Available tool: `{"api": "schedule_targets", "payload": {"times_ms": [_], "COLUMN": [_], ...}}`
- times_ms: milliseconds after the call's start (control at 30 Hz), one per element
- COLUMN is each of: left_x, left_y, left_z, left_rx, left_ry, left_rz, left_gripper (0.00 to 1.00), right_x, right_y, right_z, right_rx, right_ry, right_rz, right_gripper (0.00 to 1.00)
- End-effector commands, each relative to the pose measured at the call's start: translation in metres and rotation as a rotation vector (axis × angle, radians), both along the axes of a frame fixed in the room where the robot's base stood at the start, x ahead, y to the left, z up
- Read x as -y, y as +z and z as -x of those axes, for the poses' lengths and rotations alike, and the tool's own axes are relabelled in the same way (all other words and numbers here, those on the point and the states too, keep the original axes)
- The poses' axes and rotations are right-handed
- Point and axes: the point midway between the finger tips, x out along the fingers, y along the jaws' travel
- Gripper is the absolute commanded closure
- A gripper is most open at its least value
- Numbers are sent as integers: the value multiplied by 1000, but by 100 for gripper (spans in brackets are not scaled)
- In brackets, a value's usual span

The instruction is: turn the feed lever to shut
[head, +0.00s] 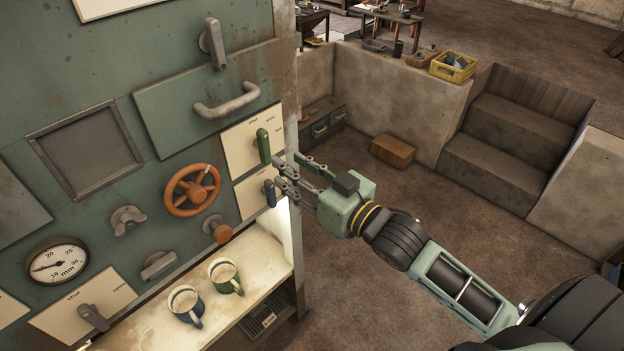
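A green lever (263,146) stands nearly upright on a cream plate (239,146) at the right edge of the green machine panel. The plate has small print; "shut" seems to stand at its top, and the rest is too small to read surely. A blue lever (269,193) sits on a second cream plate just below. A grey lever (94,318) is on a plate marked shut and open at lower left. Which lever is the feed lever cannot be read. My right gripper (290,174) is open beside the green and blue levers, its fingers apart with nothing clearly between them. My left gripper is out of view.
An orange handwheel (192,190), an orange knob (217,229) and a grey handle (226,102) stick out of the panel. A blue mug (187,305) and a green mug (225,277) stand on the lit shelf below. The floor to the right is open, with a brown box (393,151) by the wall.

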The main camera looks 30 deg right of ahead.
Motion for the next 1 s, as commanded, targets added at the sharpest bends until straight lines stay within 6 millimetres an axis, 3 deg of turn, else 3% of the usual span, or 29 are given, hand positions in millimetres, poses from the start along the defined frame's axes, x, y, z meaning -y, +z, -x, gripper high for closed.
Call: {"api": "schedule_targets", "payload": {"times_ms": [200,400,1000], "left_x": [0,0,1], "left_y": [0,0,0], "left_z": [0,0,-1], "left_rx": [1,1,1], "left_ry": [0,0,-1], "left_rz": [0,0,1], "left_gripper": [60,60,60], "right_x": [11,16,17], "right_y": [-2,-1,0], "right_z": [31,44,47], "right_rx": [-5,-2,-1], "right_ry": [0,0,0], "right_rz": [1,1,1], "right_gripper": [66,66,66]}}
